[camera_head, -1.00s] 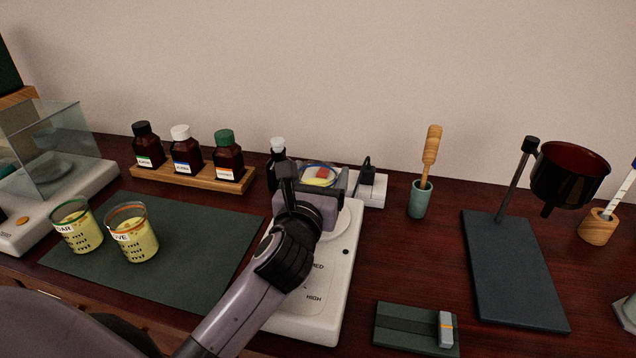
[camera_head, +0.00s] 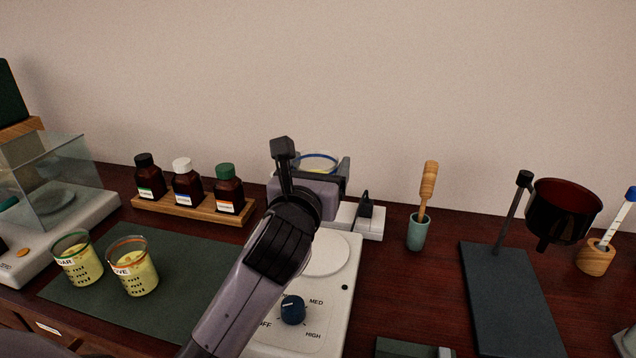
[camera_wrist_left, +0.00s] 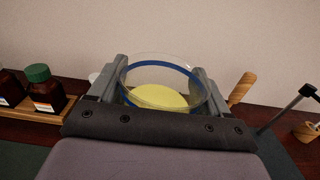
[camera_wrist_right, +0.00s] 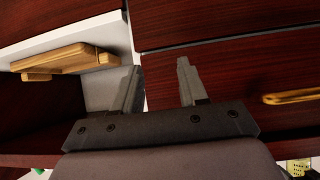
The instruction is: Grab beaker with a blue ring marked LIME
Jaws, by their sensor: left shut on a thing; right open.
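The beaker with a blue ring (camera_wrist_left: 162,82) is between the fingers of my left gripper (camera_wrist_left: 162,90) in the left wrist view, with yellow content inside. The gripper is shut on it. In the head view the blue-ringed rim (camera_head: 318,158) shows behind my left gripper (camera_head: 312,175), above the hot plate (camera_head: 325,255). The beaker's label is hidden, so LIME cannot be read. My right gripper (camera_wrist_right: 158,90) is open and empty in the right wrist view, in front of wooden drawers.
Two beakers with green (camera_head: 76,262) and orange (camera_head: 133,268) rings stand on a dark mat (camera_head: 190,285) at left. Several bottles stand in a wooden rack (camera_head: 190,207). A funnel stand (camera_head: 505,300) and a brush cup (camera_head: 418,231) are at right.

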